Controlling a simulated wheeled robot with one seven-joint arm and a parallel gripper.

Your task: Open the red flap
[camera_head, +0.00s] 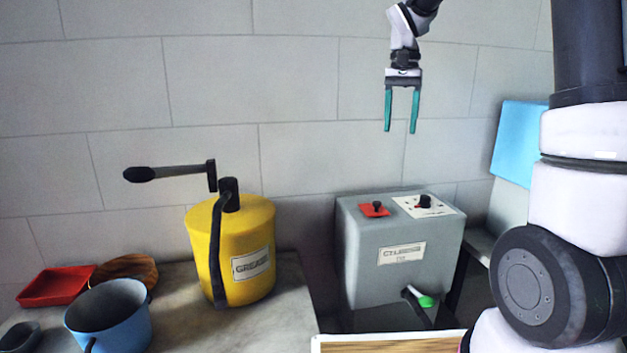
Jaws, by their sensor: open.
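A small red flap (372,212) with a dark knob lies flat on the top left of a grey box (364,265). The flap looks closed. My gripper (401,130) hangs in the air above the box, a little right of the flap, with its two teal fingers pointing down. It is open and empty, clear of the flap and the box.
A black dial (424,201) on a white plate sits right of the flap. A green-tipped lever (426,301) juts from the box front. A yellow grease can (205,220) with a long handle stands left. A blue pot (110,320) and red tray (55,288) are farther left.

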